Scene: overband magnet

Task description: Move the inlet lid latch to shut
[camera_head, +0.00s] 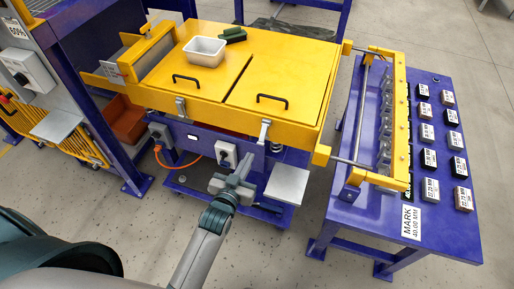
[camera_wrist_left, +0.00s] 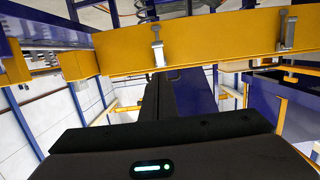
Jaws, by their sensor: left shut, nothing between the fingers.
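The yellow machine top carries two lid panels side by side, the left one (camera_head: 203,76) and the right one (camera_head: 274,94), each with a black handle. Both lie flat. A metal latch (camera_head: 181,107) is on the front edge below the left panel, and a second latch (camera_head: 264,132) is below the right panel. In the left wrist view two latches show on the yellow side, one near the middle (camera_wrist_left: 158,48) and one at the right (camera_wrist_left: 287,30). I cannot tell which is the inlet's. My left gripper (camera_head: 245,164) is shut and empty, below and left of the second latch.
A white tray (camera_head: 205,51) and a green object (camera_head: 233,35) sit on top. A grey plate (camera_head: 287,184) juts out front right. A purple table (camera_head: 446,215) with several labelled blocks stands at the right. An orange cable (camera_head: 172,160) hangs at the front.

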